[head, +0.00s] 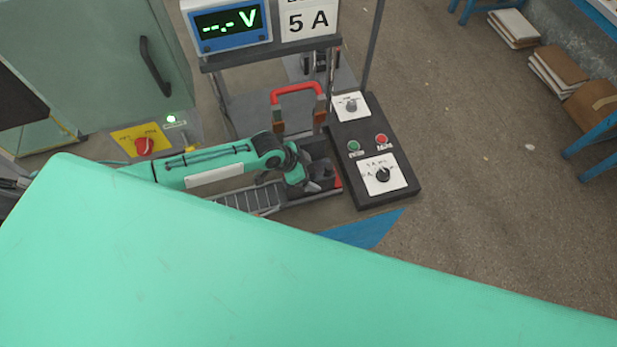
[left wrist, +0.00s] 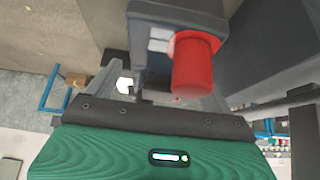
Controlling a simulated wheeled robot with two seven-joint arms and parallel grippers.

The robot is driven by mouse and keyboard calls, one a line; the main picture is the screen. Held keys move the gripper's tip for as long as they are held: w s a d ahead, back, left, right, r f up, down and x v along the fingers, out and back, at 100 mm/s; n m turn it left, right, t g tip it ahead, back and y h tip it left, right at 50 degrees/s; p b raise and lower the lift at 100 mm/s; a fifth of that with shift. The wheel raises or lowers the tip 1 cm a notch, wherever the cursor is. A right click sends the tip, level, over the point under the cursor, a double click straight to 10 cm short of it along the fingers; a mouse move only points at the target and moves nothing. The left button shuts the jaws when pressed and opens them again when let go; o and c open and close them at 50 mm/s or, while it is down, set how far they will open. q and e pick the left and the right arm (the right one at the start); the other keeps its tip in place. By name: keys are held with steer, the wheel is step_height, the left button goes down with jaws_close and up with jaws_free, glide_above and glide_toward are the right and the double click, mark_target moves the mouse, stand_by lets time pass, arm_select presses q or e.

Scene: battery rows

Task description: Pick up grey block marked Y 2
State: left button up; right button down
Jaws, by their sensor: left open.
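No mark Y 2 can be read in either view, so I cannot tell which thing is the named grey block. My left gripper (head: 314,182) is open, low over the dark tray (head: 262,198) in the head view. In the left wrist view, a dark grey block (left wrist: 178,12) with a red cylindrical cap (left wrist: 196,68) is right in front of my open fingers. I cannot tell whether they touch it. My arm hides part of the tray. My right gripper is not in view.
A red carrying handle (head: 298,88) stands just behind my left gripper. A black control box (head: 374,165) with knobs and buttons is close to its right. A meter (head: 232,22) and a 5 A sign (head: 308,22) stand behind. Open floor lies at right.

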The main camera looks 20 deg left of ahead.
arm_select(q)
jaws_close()
steer(key=shift+w+r, duration=0.1)
stand_by(0.3)
steer(key=shift+r, duration=0.1)
